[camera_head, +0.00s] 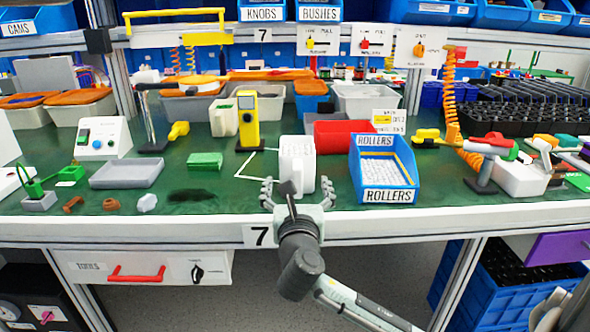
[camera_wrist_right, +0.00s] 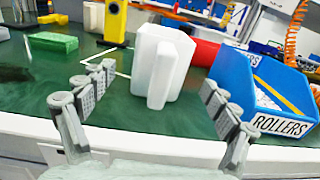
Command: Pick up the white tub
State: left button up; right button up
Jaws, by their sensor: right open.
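The white tub (camera_head: 297,160) stands on the green bench top near its front edge, just left of the blue rollers bin. In the right wrist view the white tub (camera_wrist_right: 160,68) is upright, with a raised rib or handle on its near side. My right gripper (camera_head: 297,187) is open and empty, right in front of the tub. In the right wrist view its fingers (camera_wrist_right: 158,82) are spread to the left and right of the tub, which lies ahead between them; I see no contact. My left gripper is not in view.
A blue rollers bin (camera_head: 383,170) stands close on the right, with a red bin (camera_head: 340,136) behind it. A yellow device (camera_head: 248,118) stands behind left. A green block (camera_head: 205,160) and grey tray (camera_head: 127,173) lie further left. The white bench edge (camera_head: 400,222) runs below my gripper.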

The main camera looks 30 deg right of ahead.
jog(key=x, duration=0.5)
jog(key=shift+d+f, duration=0.1)
jog(key=shift+d, duration=0.05)
jog(key=c, duration=0.9)
jog(key=shift+c, duration=0.9)
